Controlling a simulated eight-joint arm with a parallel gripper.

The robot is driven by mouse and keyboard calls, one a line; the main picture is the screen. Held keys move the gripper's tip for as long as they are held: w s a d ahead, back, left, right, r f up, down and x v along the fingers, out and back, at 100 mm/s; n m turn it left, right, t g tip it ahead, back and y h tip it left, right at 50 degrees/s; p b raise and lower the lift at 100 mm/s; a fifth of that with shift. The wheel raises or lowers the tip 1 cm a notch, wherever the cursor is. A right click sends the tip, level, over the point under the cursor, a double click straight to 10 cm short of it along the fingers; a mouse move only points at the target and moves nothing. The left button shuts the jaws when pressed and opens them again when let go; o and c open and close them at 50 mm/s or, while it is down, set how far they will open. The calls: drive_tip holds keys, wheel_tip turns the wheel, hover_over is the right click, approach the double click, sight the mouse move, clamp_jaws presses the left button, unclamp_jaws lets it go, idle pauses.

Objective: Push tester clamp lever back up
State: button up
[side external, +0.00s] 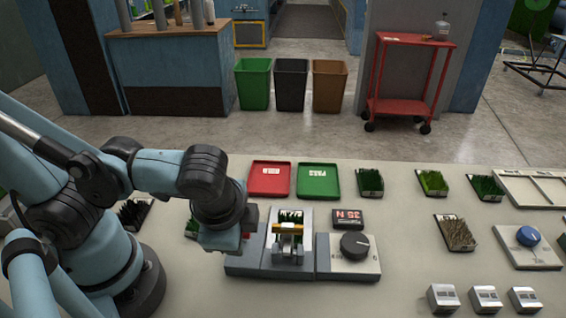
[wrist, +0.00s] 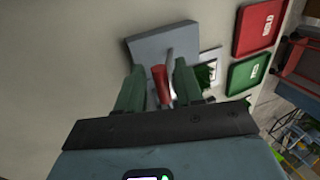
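The tester (side external: 255,266) is a grey unit on the table, with a turf sample (side external: 290,217) under a yellow clamp bar (side external: 288,229). The clamp lever (wrist: 161,82) has a red grip and shows between my fingers in the wrist view, beside the tester's grey block (wrist: 165,45). My gripper (wrist: 158,88) is open, with its green fingers on either side of the red grip. A gap shows on the left; contact on the right I cannot tell. In the side view my gripper (side external: 222,236) is at the tester's left end and mostly hides the lever.
A display (side external: 348,218) reading 35 N and a dark dial (side external: 354,245) are on the right. Red (side external: 269,180) and green (side external: 318,180) trays lie behind. Several turf samples, a blue-knobbed device (side external: 528,236) and small metal blocks (side external: 443,298) stand further right.

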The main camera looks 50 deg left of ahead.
drive_tip(key=v, duration=1.2)
drive_tip(key=shift+f, duration=0.1)
drive_tip(key=w+a+f+n+t+h, duration=0.2)
drive_tip(key=w+a+f+n+t, duration=0.2)
drive_tip(key=w+a+n, duration=0.5)
drive_tip(key=w+a, duration=0.3)
drive_tip(key=shift+w+a+f+h, duration=0.2)
drive_tip(key=shift+w+a+h, duration=0.05)
drive_tip(key=shift+w+h, duration=0.15)
